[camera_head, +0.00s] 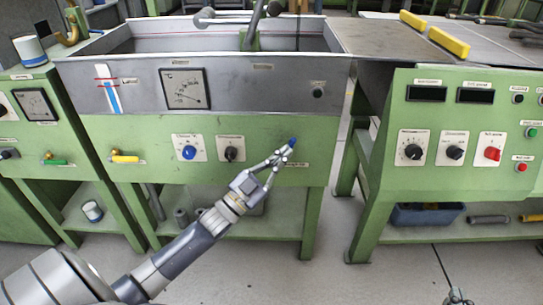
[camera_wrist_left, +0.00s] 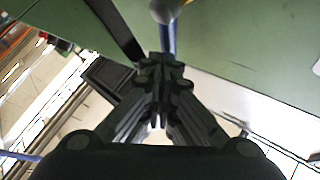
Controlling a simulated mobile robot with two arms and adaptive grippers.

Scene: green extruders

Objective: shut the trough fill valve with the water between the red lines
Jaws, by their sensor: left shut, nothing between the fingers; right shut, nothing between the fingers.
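The gauge (camera_head: 112,98) on the trough front has a blue water column. Its top appears to lie between the two red lines, close to the lower one. A blue-tipped lever (camera_head: 292,143), seemingly the fill valve handle, stands at the right of the trough's green front panel. In the left wrist view, its rounded end and blue stem (camera_wrist_left: 168,42) show just beyond the fingertips. My left gripper (camera_head: 284,152) is shut and empty, right at this lever; I cannot tell whether they touch. My right gripper (camera_head: 456,296) is shut at the bottom edge, partly cut off.
A yellow-handled valve (camera_head: 125,157) sits left on the same panel, with a blue knob (camera_head: 188,152) and a black knob (camera_head: 231,153) between. The trough (camera_head: 220,95) has a dial above them. A green control cabinet (camera_head: 400,185) stands right; open floor lies between.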

